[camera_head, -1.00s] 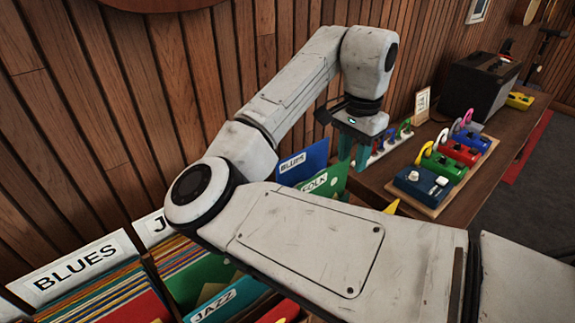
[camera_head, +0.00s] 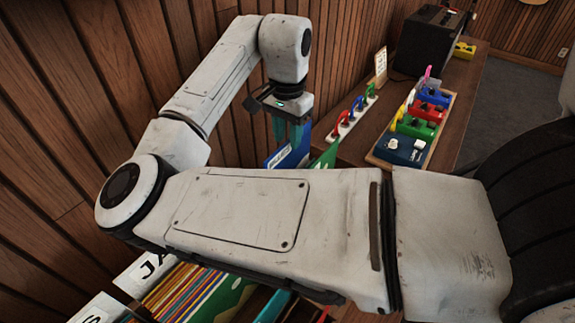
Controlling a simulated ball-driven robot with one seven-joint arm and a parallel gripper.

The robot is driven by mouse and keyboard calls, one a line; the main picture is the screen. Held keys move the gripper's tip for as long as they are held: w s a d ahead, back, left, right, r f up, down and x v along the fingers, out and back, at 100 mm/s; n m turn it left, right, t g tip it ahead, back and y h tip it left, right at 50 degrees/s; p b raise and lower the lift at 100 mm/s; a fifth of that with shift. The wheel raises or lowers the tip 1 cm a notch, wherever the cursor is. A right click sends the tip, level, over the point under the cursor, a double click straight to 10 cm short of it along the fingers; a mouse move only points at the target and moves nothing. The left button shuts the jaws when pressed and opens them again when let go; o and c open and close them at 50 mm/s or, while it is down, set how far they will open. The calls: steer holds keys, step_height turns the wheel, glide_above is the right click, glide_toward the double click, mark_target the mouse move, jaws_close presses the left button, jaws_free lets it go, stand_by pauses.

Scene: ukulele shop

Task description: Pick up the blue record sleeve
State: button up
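The blue record sleeve (camera_head: 301,149) stands upright and slightly tilted in the record bin, with a white label on its front. It is partly hidden behind my arm. A green sleeve (camera_head: 325,158) stands just to its right. My gripper (camera_head: 288,140) points down at the top of the blue sleeve, its teal fingers overlapping the sleeve's upper edge in the picture. I cannot tell whether the fingers touch it or how far apart they are.
A wooden counter (camera_head: 467,108) on the right holds a pedal board (camera_head: 378,161) with several coloured pedals, a rack of coloured capos (camera_head: 338,133), a small sign (camera_head: 381,64) and a black amplifier (camera_head: 428,42). Record bins with more sleeves (camera_head: 190,290) lie below my arm. A wood-panelled wall runs along the left.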

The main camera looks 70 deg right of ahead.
mark_target(289, 152)
steer(key=shift+s+f+p, duration=0.2)
steer(key=shift+f+p, duration=0.3)
steer(key=shift+f, duration=2.3)
jaws_close()
